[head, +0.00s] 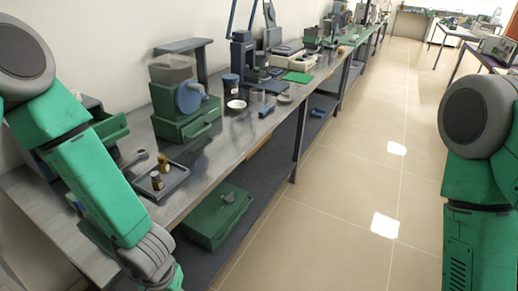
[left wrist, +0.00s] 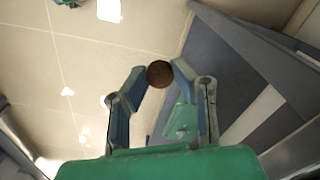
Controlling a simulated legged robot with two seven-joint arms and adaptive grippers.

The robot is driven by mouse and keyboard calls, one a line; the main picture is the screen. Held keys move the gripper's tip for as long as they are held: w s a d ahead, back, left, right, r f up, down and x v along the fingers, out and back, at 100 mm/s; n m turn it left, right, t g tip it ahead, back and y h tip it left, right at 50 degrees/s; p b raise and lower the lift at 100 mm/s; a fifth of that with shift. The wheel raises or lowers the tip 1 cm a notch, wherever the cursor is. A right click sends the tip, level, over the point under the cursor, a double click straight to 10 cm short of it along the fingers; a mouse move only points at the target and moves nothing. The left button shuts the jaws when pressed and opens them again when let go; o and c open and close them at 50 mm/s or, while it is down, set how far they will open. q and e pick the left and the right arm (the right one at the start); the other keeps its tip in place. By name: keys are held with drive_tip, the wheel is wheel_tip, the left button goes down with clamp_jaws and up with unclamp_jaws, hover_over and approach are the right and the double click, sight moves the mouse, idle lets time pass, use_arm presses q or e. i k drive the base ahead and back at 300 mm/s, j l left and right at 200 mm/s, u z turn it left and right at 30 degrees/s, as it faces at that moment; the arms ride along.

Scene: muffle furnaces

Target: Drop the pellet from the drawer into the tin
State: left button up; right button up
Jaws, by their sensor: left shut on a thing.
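In the left wrist view my left gripper (left wrist: 158,78) is shut on a small round dark brown pellet (left wrist: 159,74), held at its fingertips. The gripper is over the floor and the bench's edge. In the head view my left arm comes down at the left, and its gripper is hidden below the frame. A green drawer (head: 112,128) stands pulled out at the left, partly behind my arm. Two small brass-coloured containers, one nearer (head: 157,181) and one farther (head: 163,164), stand on a dark tray (head: 178,178). I cannot tell which vessel is the tin. My right gripper is out of view.
A green machine with a closed drawer (head: 203,130) stands on the bench behind the tray. White dishes (head: 236,104) and instruments stand farther along. A green box (head: 217,216) sits on the lower shelf. The tiled floor (head: 330,200) to the right is clear.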

sight(255, 98)
drive_tip(key=i+l+u, duration=0.1)
drive_tip(key=i+l, duration=0.35)
drive_tip(key=i+l+u, duration=0.15)
drive_tip(key=i+l, duration=0.3)
drive_tip(key=l, duration=0.15)
drive_tip(key=i+l+u, duration=0.1)
drive_tip(key=i+l, duration=0.3)
drive_tip(key=l, duration=0.15)
